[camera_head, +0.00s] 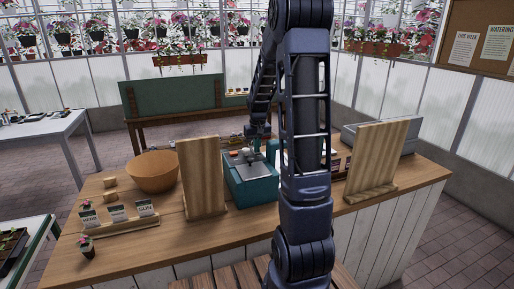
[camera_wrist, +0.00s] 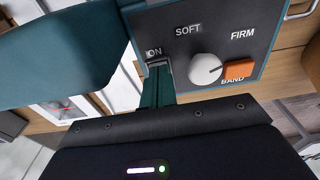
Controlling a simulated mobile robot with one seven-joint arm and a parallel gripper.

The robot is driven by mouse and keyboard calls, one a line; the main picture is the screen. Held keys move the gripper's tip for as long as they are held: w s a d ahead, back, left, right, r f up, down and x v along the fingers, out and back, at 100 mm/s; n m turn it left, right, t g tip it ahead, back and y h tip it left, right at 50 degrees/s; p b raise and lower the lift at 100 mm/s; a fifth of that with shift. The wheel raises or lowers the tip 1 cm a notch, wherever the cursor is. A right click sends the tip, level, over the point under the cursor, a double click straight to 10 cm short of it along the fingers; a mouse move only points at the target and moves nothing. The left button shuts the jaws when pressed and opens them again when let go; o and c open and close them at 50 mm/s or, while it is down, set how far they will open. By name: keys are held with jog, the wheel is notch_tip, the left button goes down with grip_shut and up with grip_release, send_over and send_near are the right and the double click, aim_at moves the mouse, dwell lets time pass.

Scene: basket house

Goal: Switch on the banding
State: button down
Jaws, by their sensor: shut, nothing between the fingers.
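The banding machine (camera_head: 252,186) is a teal box with a grey top on the wooden counter. Its dark control panel fills the top of the wrist view, with a switch (camera_wrist: 157,61) marked ON, a white knob (camera_wrist: 205,69) between SOFT and FIRM, and an orange button (camera_wrist: 238,69) marked BAND. The knob's mark points toward the FIRM side. My gripper (camera_wrist: 159,80) is shut and empty, its teal fingers right at the switch and covering its lower part. I cannot tell whether they touch it. In the head view my gripper (camera_head: 258,137) is over the machine.
Upright wooden boards (camera_head: 202,178) and (camera_head: 377,158) stand left and right of the machine. A round wooden bowl (camera_head: 152,172) and small label cards (camera_head: 117,213) are on the counter's left. A grey tray (camera_head: 400,138) is at the back right.

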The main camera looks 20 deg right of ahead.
jog(key=shift+s+f, duration=0.25)
jog(key=shift+f, duration=0.3)
jog(key=shift+w+r, duration=0.25)
jog(key=shift+w, duration=0.45)
jog(key=shift+w+r, duration=0.1)
jog(key=shift+r, duration=0.3)
notch_tip(320, 180, up, 14)
jog(key=s, duration=0.2)
jog(key=s+a+t, duration=0.1)
jog(key=s+a, duration=0.3)
jog(key=s, duration=1)
jog(key=s+a+t, duration=0.2)
jog(key=s+a, duration=0.2)
jog(key=s, duration=1.1)
jog(key=shift+r+t, duration=0.3)
jog(key=shift+r, duration=0.1)
jog(key=shift+d, duration=0.1)
